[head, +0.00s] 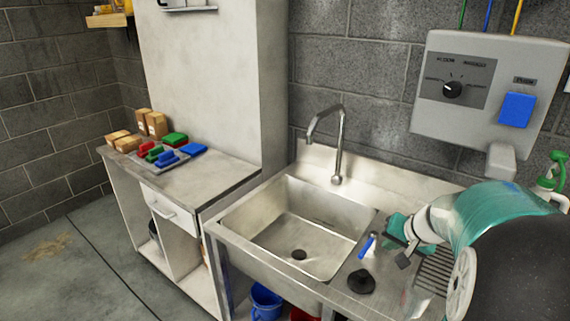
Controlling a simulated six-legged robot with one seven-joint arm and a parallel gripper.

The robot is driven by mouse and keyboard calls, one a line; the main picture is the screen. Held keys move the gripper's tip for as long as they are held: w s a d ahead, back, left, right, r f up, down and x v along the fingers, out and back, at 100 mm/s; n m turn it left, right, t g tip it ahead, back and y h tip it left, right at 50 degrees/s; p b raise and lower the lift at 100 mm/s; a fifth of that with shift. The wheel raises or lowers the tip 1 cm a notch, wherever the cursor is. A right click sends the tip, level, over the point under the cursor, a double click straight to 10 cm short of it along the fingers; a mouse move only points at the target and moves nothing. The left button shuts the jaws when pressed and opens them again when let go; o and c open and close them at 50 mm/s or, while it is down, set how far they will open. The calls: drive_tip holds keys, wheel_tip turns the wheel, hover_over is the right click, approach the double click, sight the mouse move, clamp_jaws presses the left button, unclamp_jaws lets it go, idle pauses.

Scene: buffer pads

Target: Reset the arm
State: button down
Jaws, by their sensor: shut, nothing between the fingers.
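My arm reaches in from the right edge of the head view, with teal and white links and a large dark part close to the camera. My gripper (397,238) is at the end of it, over the counter just right of the sink. It is shut and empty. Its fingertips are small and partly hidden at this angle. A small blue and white item (367,246) stands on the counter just left of it; I cannot tell whether they touch.
A steel sink (290,238) with a tall faucet (339,150) is left of my gripper. A black disc (361,282) lies on the counter. A grey control box (490,85) hangs on the wall. Coloured pads (165,152) sit on the left cabinet. Open floor is far left.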

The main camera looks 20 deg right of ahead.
drive_tip(key=a+r+n+y, duration=0.1)
drive_tip(key=a+r+n, duration=0.3)
drive_tip(key=a, duration=0.9)
drive_tip(key=s+a+r+n, duration=0.2)
drive_tip(key=s+a, duration=0.3)
drive_tip(key=a, duration=0.2)
drive_tip(key=s+a+r+n+g+h, duration=0.1)
drive_tip(key=s+a+r+n, duration=0.1)
drive_tip(key=s+a, duration=0.4)
drive_tip(key=shift+s+a+n, duration=0.3)
drive_tip(key=shift+a, duration=0.55)
drive_tip(key=shift+a, duration=0.2)
